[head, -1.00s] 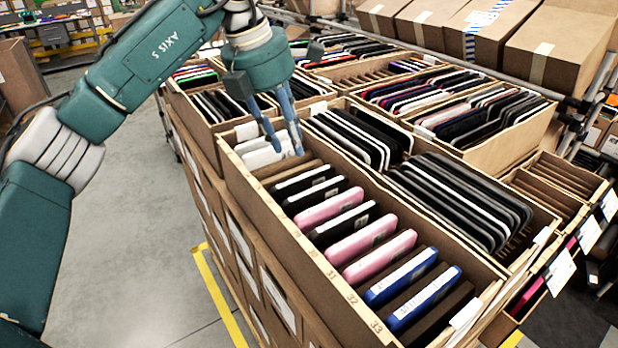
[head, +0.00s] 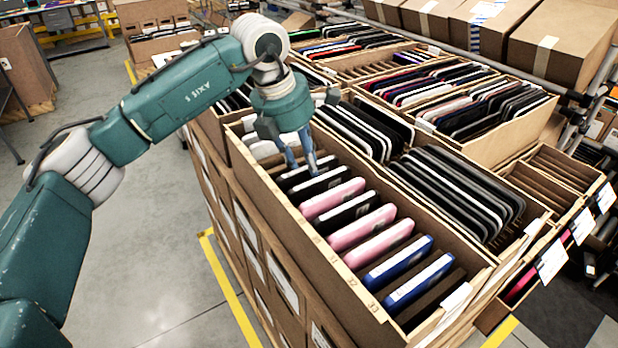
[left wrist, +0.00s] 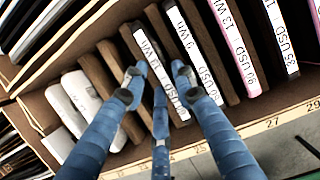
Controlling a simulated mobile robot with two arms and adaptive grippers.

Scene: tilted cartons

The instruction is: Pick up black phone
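Several black phones stand on edge between cardboard dividers in the front carton. One black phone (head: 323,186) has a white-edged label and sits behind a pink phone (head: 332,199); another black phone (head: 352,212) stands between pink ones. My left gripper (head: 303,172) points down at the row from above. In the left wrist view its blue fingers (left wrist: 158,84) are spread, with a labelled black phone (left wrist: 150,54) in the gap between them. A second labelled black phone (left wrist: 183,38) is just right of it. I cannot tell whether the fingers touch a phone. My right gripper is not in view.
The carton's wall (head: 290,222) runs close to the fingers. White phones (left wrist: 72,98) stand in the same row, left of the fingers in the wrist view. Blue phones (head: 398,262) are nearer the front. A neighbouring carton holds dense dark phones (head: 455,195). Open floor lies left.

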